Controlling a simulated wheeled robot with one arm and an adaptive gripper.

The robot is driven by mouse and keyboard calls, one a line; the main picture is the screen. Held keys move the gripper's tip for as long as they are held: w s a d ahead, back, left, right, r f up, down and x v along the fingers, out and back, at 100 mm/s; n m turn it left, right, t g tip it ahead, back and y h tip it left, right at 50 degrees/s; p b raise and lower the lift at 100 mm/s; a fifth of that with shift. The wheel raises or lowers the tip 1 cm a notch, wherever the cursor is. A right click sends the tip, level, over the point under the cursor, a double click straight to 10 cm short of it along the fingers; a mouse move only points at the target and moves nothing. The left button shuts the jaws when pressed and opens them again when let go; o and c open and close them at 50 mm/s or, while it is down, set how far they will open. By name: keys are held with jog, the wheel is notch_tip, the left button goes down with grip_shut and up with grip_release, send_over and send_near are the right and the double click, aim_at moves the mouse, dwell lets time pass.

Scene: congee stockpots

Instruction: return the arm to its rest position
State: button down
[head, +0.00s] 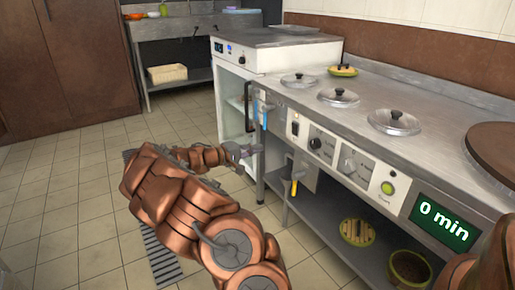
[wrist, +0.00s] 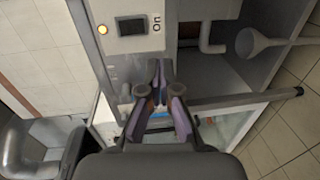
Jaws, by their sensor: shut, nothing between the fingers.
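My gripper (head: 246,151) is in the middle of the head view, at the end of my copper-coloured arm. It is in front of the white cabinet's opening and left of the counter's front leg. In the wrist view the gripper (wrist: 157,72) has its fingers together and holds nothing. The arm reaches forward, low over the tiled floor.
The steel counter (head: 375,130) holds several glass lids, a control panel with knobs (head: 315,143) and a green "0 min" display (head: 442,222). Bowls sit on the lower shelf. The tiled floor (head: 60,190) at left is clear.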

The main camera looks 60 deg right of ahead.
jog(key=shift+r, duration=0.1)
dwell(0.3)
jog(key=s+a+r+m+y+p, duration=0.1)
jog(key=s+a+r+y+p, duration=0.15)
jog(key=a+r+p, duration=0.75)
jog(key=s+a+r+m+y+p, duration=0.15)
jog(key=s+a+r+p, duration=0.35)
jog(key=r, duration=0.8)
jog(key=s+a+r+n+t+y+p, duration=0.2)
jog(key=a+r+p, duration=0.3)
jog(key=a, duration=0.8)
jog(key=s+a+r+n+t+y+p, duration=0.2)
jog(key=s+a+r+n+y+p, duration=0.1)
jog(key=a+p, duration=0.9)
jog(key=s+a+r+n+t+y+p, duration=0.2)
jog(key=a+r+p, duration=0.6)
jog(key=a, duration=0.6)
jog(key=s+n+y, duration=0.1)
jog(key=s+y, duration=0.1)
jog(key=y, duration=0.1)
jog(key=shift+s+a, duration=0.3)
jog(key=shift+a, duration=0.05)
jog(key=shift+d, duration=0.2)
